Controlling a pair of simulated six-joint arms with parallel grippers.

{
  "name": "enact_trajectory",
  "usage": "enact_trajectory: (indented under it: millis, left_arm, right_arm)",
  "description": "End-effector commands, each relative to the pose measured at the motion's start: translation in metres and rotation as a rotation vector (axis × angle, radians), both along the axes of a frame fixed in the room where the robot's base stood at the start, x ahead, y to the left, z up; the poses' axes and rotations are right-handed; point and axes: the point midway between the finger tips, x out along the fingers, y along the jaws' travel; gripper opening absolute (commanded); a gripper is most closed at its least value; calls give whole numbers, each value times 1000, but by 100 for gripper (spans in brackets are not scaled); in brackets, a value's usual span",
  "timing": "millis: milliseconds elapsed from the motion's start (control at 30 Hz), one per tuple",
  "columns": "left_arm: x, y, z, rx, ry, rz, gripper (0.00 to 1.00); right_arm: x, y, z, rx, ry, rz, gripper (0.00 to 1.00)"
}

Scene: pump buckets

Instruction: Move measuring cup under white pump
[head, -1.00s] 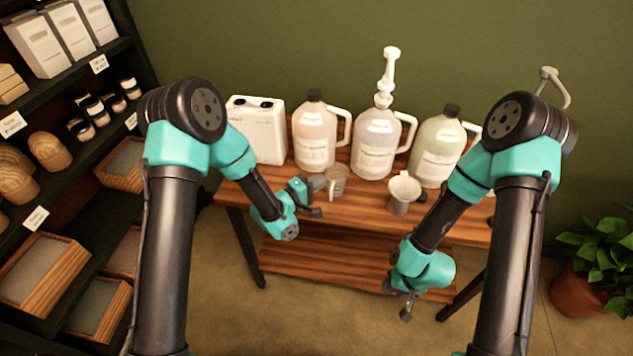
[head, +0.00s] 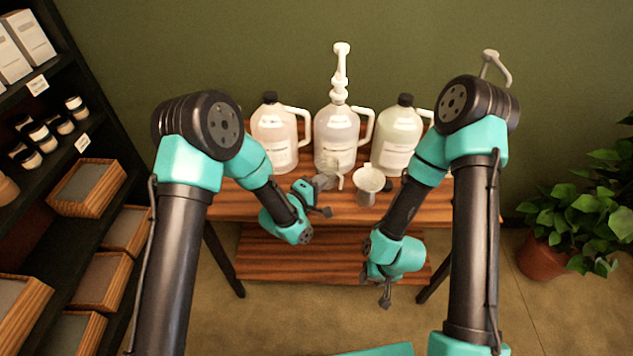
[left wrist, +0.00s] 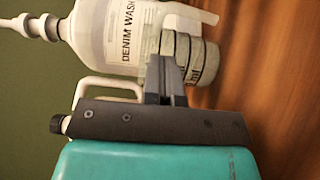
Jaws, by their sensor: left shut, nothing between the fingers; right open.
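The white pump (head: 340,65) stands upright in a clear jug (head: 335,135), the middle one of a row. A translucent measuring cup (head: 329,168) is on the table in front of this jug. My right gripper (head: 386,295) is open and empty, low in front of the table.
Black-capped jugs stand on either side of the pump jug, one pinkish (head: 275,135), one pale green (head: 398,140). Shelves (head: 105,235) are at the left; a potted plant (head: 545,255) is at the right.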

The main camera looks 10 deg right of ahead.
Motion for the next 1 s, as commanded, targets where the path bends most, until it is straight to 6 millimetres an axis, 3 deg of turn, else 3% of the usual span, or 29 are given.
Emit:
enact_trajectory:
  millis: [267,533,1000]
  left_arm:
    - [1,5,0,-1,-1,0,0]
    - [4,37,0,-1,1,-5,0]
    - [-52,102,0,0,1,-6,0]
  right_arm:
    - [0,0,0,0,0,0,43]
    - [0,0,0,0,0,0,43]
    - [0,0,0,0,0,0,43]
